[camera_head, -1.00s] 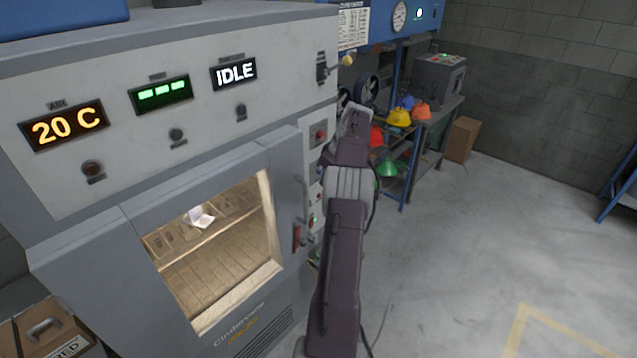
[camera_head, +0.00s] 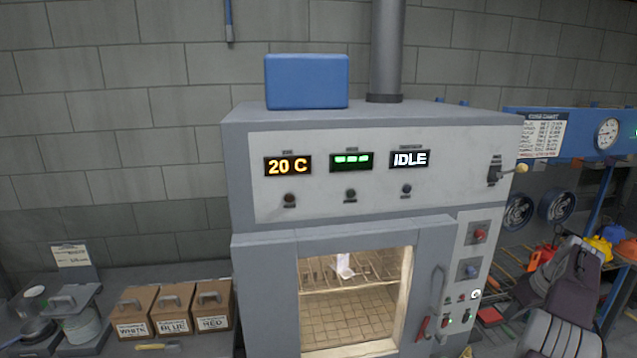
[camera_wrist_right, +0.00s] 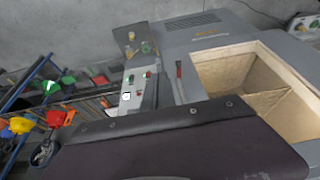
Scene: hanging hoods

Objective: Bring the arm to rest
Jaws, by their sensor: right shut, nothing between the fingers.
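My right arm comes in at the lower right of the head view, dark purple with a ribbed grey joint. A dark padded link of my own fills the lower part of the right wrist view; no fingers show clearly there. My left arm and gripper are not in view.
The kiln reads 20 C and IDLE; a small white item (camera_head: 344,266) sits inside on its rack. A blue box (camera_head: 306,82) is on top. Lidded boxes (camera_head: 174,312) stand at left. Coloured hoods (camera_head: 600,246) and red-handled tools are close behind my right arm.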

